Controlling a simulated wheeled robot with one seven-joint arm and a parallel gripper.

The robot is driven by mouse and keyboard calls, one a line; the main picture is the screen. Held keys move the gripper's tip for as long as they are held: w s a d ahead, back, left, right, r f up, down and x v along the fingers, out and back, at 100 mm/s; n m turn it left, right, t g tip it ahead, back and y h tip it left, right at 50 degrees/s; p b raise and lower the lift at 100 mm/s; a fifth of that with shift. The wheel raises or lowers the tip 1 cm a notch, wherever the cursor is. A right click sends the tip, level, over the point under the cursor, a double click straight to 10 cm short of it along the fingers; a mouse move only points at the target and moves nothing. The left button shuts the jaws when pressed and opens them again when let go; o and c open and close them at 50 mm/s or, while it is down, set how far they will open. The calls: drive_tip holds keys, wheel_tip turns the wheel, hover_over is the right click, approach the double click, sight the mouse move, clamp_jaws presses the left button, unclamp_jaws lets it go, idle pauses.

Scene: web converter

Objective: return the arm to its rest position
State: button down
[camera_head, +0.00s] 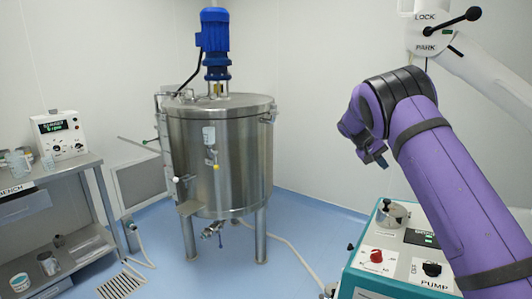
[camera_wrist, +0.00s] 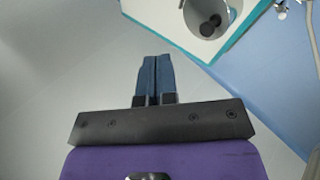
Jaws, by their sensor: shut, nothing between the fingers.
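My gripper (camera_head: 377,155) hangs at the end of my purple arm on the right side of the head view. It points down and is raised above the teal-and-white pump unit (camera_head: 395,258). In the wrist view my gripper (camera_wrist: 157,75) has its two dark blue fingers side by side, closed together with nothing between them. No object touches the fingers. The arm is bent, and its purple links cover part of the pump unit in the head view.
A steel tank (camera_head: 225,155) with a blue motor (camera_head: 214,35) stands in the middle. A bench (camera_head: 45,178) with a readout box (camera_head: 60,135) is at left. A white lever housing (camera_head: 430,35) marked LOCK and PARK is behind the arm.

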drive_tip(key=s+a+r+t+y, duration=0.1)
drive_tip(key=s+r+t+y, duration=0.15)
drive_tip(key=s+r, duration=0.8)
drive_tip(key=s+a+r+t+y, duration=0.15)
drive_tip(key=s+r+y, duration=0.4)
drive_tip(key=s, duration=0.85)
drive_tip(key=s+a+n+t, duration=0.1)
drive_tip(key=s+a, duration=0.3)
drive_tip(key=s, duration=1)
drive_tip(key=s+a+n+t, duration=0.1)
drive_tip(key=s+a, duration=0.3)
drive_tip(key=s, duration=1)
drive_tip(key=shift+a+f+t+y, duration=0.15)
drive_tip(key=shift+f+t+y, duration=0.15)
drive_tip(key=shift+t, duration=0.2)
drive_tip(key=shift+s, duration=0.1)
